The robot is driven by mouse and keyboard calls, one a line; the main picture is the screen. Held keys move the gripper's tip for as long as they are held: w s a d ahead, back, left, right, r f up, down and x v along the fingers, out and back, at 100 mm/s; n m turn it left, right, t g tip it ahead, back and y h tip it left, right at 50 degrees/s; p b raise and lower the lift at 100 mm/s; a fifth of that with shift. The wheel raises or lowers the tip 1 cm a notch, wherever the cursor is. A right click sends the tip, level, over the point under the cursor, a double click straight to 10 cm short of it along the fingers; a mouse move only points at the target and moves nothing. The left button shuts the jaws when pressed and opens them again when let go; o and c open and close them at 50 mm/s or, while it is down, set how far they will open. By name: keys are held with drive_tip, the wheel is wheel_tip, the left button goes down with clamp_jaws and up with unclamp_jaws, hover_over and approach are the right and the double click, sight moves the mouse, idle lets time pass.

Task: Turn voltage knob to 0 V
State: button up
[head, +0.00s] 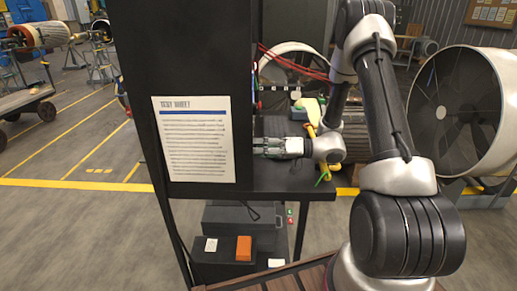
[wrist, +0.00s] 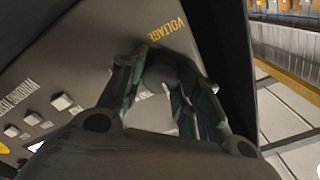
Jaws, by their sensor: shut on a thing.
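The voltage knob (wrist: 160,77) is a dark round knob on a grey panel (wrist: 75,55), beneath the yellow word VOLTAGE, in the wrist view. My gripper (wrist: 160,68) is shut on the knob, with one finger on each side of it. The fingers and knob hide most of the scale, so I cannot read the setting. In the head view my gripper (head: 262,148) reaches left behind the dark cabinet side (head: 195,60); the knob is hidden there.
White buttons (wrist: 62,101) and other labels are on the panel's left. A test sheet (head: 195,140) hangs on the cabinet side. Under my arm is a dark shelf (head: 290,183) with cables.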

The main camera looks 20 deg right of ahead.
idle(0.3)
drive_tip(key=o, duration=1)
drive_tip(key=shift+o, duration=0.2)
drive_tip(key=v, duration=0.7)
drive_tip(key=shift+d, duration=0.2)
drive_tip(key=shift+s, duration=0.1)
